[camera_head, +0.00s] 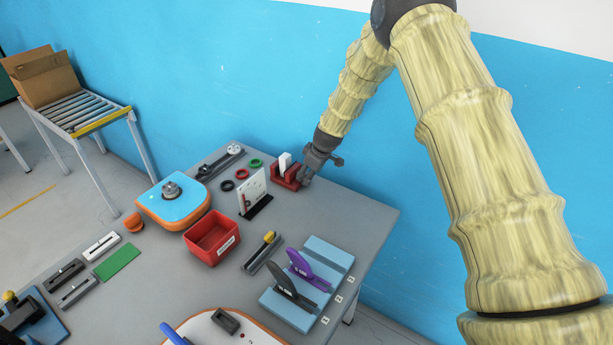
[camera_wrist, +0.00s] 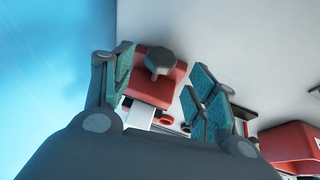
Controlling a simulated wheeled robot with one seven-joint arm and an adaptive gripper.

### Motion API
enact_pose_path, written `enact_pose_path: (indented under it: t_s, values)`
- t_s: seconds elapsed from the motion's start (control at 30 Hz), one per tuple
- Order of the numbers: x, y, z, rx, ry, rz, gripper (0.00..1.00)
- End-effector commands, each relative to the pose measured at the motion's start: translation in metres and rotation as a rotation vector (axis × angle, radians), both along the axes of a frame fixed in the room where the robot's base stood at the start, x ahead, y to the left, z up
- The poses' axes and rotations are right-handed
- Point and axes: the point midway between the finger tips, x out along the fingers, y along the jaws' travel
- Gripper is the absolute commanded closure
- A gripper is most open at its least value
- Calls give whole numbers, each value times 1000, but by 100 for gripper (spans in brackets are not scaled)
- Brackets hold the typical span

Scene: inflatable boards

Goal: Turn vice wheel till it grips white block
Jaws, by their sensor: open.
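The red vice (camera_head: 286,180) stands near the table's back edge in the head view, with the white block (camera_head: 285,161) upright between its jaws. In the wrist view, the red vice body (camera_wrist: 152,92) lies between my fingers. Its dark vice wheel (camera_wrist: 160,60) shows between the fingertips. The white block (camera_wrist: 140,115) is partly hidden below it. My gripper (camera_head: 309,175) is at the vice's right side. In the wrist view my gripper (camera_wrist: 165,82) is open, with teal pads on both sides of the wheel. I cannot tell whether a pad touches the wheel.
A white upright panel (camera_head: 252,192) stands left of the vice, with red, green and black rings beside it. A red bin (camera_head: 212,238) and a blue rack with dark and purple boards (camera_head: 300,275) stand nearer. The blue wall (camera_head: 250,80) is close behind the table.

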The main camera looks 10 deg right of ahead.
Motion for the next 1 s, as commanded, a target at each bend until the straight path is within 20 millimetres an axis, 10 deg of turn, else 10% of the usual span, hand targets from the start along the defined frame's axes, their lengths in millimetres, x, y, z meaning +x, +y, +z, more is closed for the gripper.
enact_pose_path:
  t_s: [0.87,1.0]
  values:
    - [16,8,-40,0,0,0,42]
    - [16,8,-40,0,0,0,66]
